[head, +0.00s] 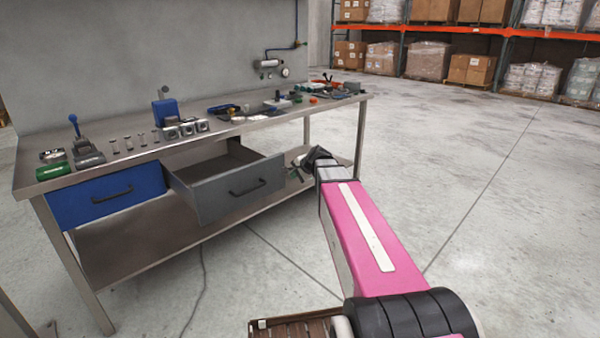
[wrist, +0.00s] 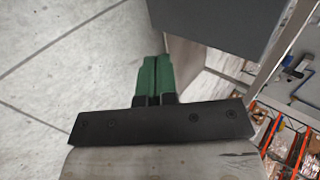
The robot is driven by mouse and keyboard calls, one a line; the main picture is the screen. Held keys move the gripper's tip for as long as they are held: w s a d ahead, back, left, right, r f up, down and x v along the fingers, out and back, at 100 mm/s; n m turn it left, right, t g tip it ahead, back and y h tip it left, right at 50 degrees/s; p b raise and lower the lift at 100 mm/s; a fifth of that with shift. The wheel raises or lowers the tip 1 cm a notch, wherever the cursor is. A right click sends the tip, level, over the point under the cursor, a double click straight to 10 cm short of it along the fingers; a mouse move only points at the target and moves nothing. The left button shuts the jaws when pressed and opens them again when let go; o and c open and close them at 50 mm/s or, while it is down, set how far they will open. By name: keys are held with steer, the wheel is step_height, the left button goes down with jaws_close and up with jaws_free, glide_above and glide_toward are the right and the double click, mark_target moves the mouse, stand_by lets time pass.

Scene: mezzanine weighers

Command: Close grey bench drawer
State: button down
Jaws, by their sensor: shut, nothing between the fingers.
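The grey bench drawer (head: 230,192) stands pulled out from under the bench top, beside the shut blue drawer (head: 107,196). Its inside shows behind its front, which carries a dark bar handle (head: 248,188). My gripper (head: 294,173) is just to the right of the grey drawer's front, and the arm partly hides it in the head view. In the wrist view my gripper (wrist: 155,62) has its green fingers together, with nothing between them. A dark grey panel (wrist: 220,22), apparently the drawer, is above and right of the fingertips. I see no clear contact.
The steel bench (head: 130,162) bears weights, blocks, tools and small devices. Its lower shelf (head: 150,238) lies beneath the drawers, and a leg (head: 360,135) stands at the right end. Open concrete floor (head: 480,190) spreads to the right. Pallet racks (head: 470,55) stand far behind.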

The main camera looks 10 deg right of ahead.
mark_target(281, 176)
steer(key=w+a, duration=0.1)
steer(key=w+f, duration=0.1)
steer(key=w, duration=0.1)
steer(key=w+a+f, duration=0.1)
steer(key=shift+w+a+f, duration=0.15)
steer(key=shift+a+f, duration=0.05)
steer(key=shift+a, duration=0.15)
steer(key=shift+w+a, duration=0.45)
steer(key=shift+w, duration=0.1)
steer(key=shift+w, duration=0.1)
steer(key=w+a, duration=0.6)
steer(key=w, duration=0.3)
steer(key=w+a, duration=0.6)
steer(key=w, duration=0.3)
steer(key=w+a, duration=0.6)
steer(key=w, duration=0.3)
steer(key=shift+w+a, duration=0.2)
steer(key=shift+a, duration=0.1)
steer(key=shift+w+a+r, duration=0.1)
steer(key=shift+w, duration=0.05)
